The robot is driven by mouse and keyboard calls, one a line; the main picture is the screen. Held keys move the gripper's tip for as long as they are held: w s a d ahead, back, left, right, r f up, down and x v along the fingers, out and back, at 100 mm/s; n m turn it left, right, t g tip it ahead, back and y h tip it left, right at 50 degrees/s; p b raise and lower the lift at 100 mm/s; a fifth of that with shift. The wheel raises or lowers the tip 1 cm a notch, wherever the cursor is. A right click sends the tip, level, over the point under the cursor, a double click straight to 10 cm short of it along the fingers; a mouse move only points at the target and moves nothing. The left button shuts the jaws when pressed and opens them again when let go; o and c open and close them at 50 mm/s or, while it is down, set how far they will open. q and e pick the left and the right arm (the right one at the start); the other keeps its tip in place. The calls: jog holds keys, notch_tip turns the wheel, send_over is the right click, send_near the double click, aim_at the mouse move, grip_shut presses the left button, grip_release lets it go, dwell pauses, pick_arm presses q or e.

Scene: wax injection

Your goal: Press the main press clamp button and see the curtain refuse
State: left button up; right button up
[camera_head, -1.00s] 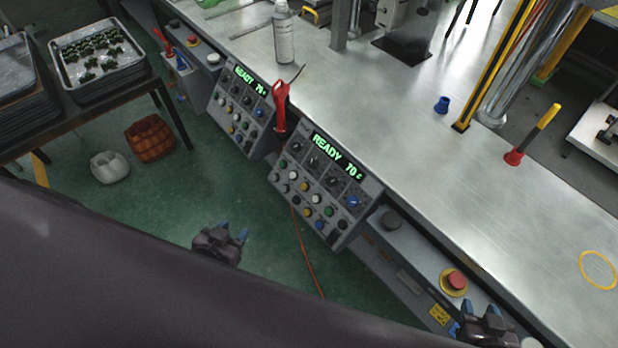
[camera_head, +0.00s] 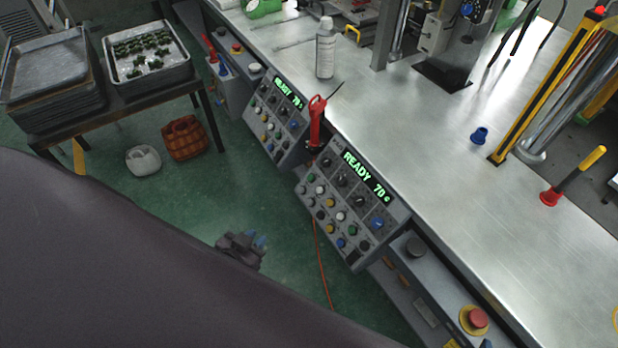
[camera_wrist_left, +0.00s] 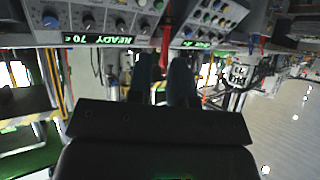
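The nearer control panel (camera_head: 325,207) has a green "READY 70" display, knobs and several coloured buttons on the bench's front edge. I cannot read which button is the main press clamp. A yellow-and-black post (camera_head: 545,85), perhaps part of the curtain, stands at the right. My left gripper (camera_head: 260,241) is below and left of the panel, over the green floor, touching nothing. In the left wrist view its two fingers (camera_wrist_left: 164,78) stand apart with nothing between them, and the panel (camera_wrist_left: 92,20) appears upside down at the top. My right gripper is out of view.
A second panel (camera_head: 274,118) sits further along the bench. A red-handled tool (camera_head: 316,122) hangs between the panels. A red emergency button (camera_head: 478,317) is at the lower right. Floor before the panels is clear.

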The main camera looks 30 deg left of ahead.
pick_arm(q)
grip_shut()
dwell(1.4)
